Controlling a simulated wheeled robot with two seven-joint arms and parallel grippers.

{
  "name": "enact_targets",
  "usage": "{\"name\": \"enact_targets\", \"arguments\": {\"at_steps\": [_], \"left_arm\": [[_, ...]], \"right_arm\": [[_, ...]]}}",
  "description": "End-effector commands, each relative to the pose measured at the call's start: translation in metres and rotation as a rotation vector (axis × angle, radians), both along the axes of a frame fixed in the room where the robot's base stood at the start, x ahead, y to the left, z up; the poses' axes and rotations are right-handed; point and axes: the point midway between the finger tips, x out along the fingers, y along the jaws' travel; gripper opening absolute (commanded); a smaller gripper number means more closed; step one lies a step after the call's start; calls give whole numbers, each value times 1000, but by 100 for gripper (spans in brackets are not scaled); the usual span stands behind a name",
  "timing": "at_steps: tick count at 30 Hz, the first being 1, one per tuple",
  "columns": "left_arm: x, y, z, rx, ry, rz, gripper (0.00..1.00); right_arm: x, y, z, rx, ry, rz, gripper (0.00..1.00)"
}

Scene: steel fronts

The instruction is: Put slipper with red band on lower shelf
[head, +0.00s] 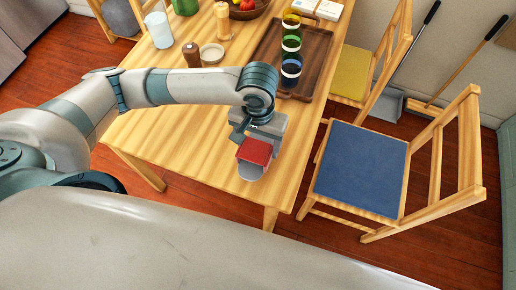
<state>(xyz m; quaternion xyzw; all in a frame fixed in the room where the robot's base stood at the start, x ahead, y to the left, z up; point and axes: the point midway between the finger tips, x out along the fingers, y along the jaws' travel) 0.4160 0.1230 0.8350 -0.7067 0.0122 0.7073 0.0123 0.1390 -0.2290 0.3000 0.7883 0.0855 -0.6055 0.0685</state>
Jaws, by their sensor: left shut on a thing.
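The slipper with the red band (254,153) is at the front right corner of the wooden table. Its red band faces up and a pale grey part shows below it. My left gripper (262,136) comes down from above and is shut on the slipper at its far side; the fingertips are mostly hidden. I cannot tell whether the slipper touches the tabletop. My right gripper and the lower shelf are not in view.
The wooden table (200,140) holds a dark tray (312,60) with several coloured cups, a brown shaker (191,54), a small dish (212,54) and a glass (158,30). A chair with a blue seat (360,168) stands close on the right.

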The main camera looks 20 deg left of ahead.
Motion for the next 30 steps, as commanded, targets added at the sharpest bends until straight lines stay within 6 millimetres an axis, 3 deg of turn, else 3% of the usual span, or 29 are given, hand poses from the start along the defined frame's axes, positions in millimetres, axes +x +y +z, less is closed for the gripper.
{"name": "enact_targets", "arguments": {"at_steps": [7, 17, 21, 30], "left_arm": [[0, 0, -4, 1, 1, 1, 44], [0, 0, -38, 1, 1, 0, 44], [0, 0, -40, 1, -1, 0, 44], [0, 0, -41, 1, -1, 0, 44]], "right_arm": [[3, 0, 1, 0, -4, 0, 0], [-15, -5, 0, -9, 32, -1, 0], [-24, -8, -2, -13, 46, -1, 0], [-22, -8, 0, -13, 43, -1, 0]]}}
